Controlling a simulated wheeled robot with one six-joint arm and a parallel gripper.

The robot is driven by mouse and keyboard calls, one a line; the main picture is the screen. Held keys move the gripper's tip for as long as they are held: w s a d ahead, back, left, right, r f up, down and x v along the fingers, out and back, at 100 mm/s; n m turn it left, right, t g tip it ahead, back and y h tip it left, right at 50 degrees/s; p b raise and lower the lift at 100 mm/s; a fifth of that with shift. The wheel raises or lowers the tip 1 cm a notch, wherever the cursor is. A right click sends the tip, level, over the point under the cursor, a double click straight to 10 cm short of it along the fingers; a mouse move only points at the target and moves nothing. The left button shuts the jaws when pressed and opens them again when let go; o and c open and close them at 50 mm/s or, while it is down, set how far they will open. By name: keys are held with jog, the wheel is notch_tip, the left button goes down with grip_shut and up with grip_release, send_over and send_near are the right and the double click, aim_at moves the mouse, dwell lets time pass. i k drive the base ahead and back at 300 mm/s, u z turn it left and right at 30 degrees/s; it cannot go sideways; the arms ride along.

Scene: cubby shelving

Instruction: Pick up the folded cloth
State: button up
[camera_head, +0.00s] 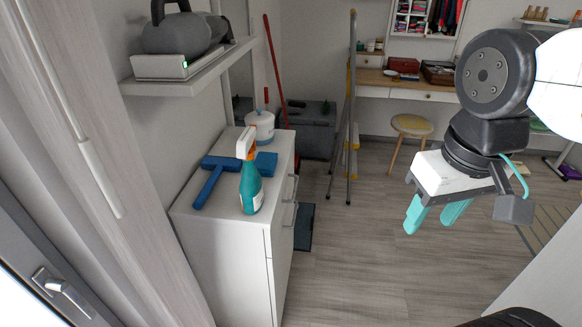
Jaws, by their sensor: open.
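No cloth can be made out for certain. A small flat blue piece (266,162) lies on the white cabinet top (232,212), partly hidden behind a teal spray bottle (251,188). It may be the folded cloth or part of the blue squeegee-like tool (210,183) to its left; I cannot tell. My gripper (430,221) is open, with teal fingers pointing down and nothing between them. It hangs over the floor, well to the right of the cabinet and apart from everything on it.
A white canister (260,125) stands at the cabinet's back. A wall shelf (190,75) with a grey handheld device (182,35) overhangs the left side. A stepladder (350,120), a stool (411,125) and a desk (440,94) stand behind. The floor (345,255) between cabinet and gripper is clear.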

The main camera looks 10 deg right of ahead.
aim_at(264, 162)
jog(key=z, duration=0.15)
jog(key=i, duration=1.05)
jog(key=u, duration=0.15)
